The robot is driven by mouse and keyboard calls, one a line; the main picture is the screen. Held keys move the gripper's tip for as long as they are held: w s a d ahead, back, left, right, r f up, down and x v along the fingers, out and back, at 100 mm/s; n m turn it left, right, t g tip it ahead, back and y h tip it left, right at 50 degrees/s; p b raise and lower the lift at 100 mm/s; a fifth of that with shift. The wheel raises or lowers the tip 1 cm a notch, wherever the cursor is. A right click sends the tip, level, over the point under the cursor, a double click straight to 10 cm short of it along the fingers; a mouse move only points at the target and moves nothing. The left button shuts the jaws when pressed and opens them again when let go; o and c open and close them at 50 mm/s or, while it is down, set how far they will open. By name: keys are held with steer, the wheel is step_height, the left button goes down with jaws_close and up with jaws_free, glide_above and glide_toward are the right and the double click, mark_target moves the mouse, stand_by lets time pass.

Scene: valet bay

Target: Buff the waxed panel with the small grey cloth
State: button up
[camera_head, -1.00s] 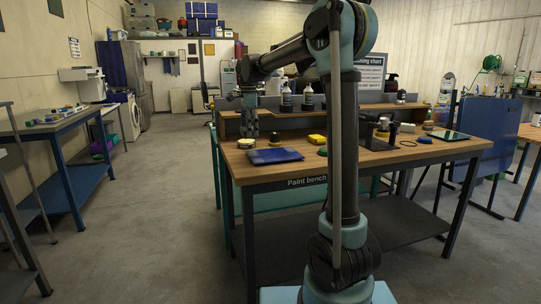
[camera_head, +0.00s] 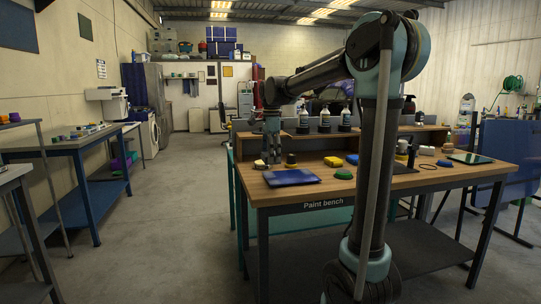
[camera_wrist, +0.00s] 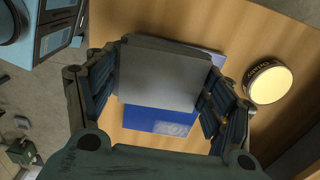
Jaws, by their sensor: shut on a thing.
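My gripper (camera_head: 271,158) is low over the left part of the paint bench, behind the blue panel (camera_head: 291,177). In the wrist view its fingers (camera_wrist: 164,85) are shut on a flat, square grey cloth (camera_wrist: 160,78). The cloth covers the middle of the blue panel (camera_wrist: 150,116); I cannot tell whether they touch. The panel lies flat on the wood, and a pale hazy patch (camera_wrist: 172,128) shows on its near part. In the head view the cloth is too small to make out.
An open round tin with pale yellow contents (camera_wrist: 268,82) stands right of the panel in the wrist view. On the bench (camera_head: 400,188) are a green pad (camera_head: 343,174), a yellow block (camera_head: 333,161) and a dark tablet-like slab (camera_head: 469,158). Bottles (camera_head: 303,119) stand on the back shelf.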

mark_target(306, 178)
steer(key=shift+f, duration=3.1)
steer(key=shift+s+f, duration=0.1)
steer(key=shift+f, duration=0.95)
steer(key=shift+w+d+r, duration=0.1)
steer(key=shift+w+d, duration=0.8)
steer(key=shift+d, duration=2.25)
steer(key=shift+w+d+f, duration=0.1)
steer(key=shift+w+d, duration=0.85)
steer(key=shift+d, duration=2.2)
steer(key=shift+w+d+r, duration=0.1)
steer(key=shift+w+d, duration=0.8)
steer(key=shift+d, duration=2.25)
steer(key=shift+s+a, duration=0.2)
steer(key=shift+a, duration=0.5)
steer(key=shift+s+a, duration=0.25)
steer(key=shift+a, duration=0.4)
steer(key=shift+s+a, duration=0.2)
steer(key=shift+a, duration=0.5)
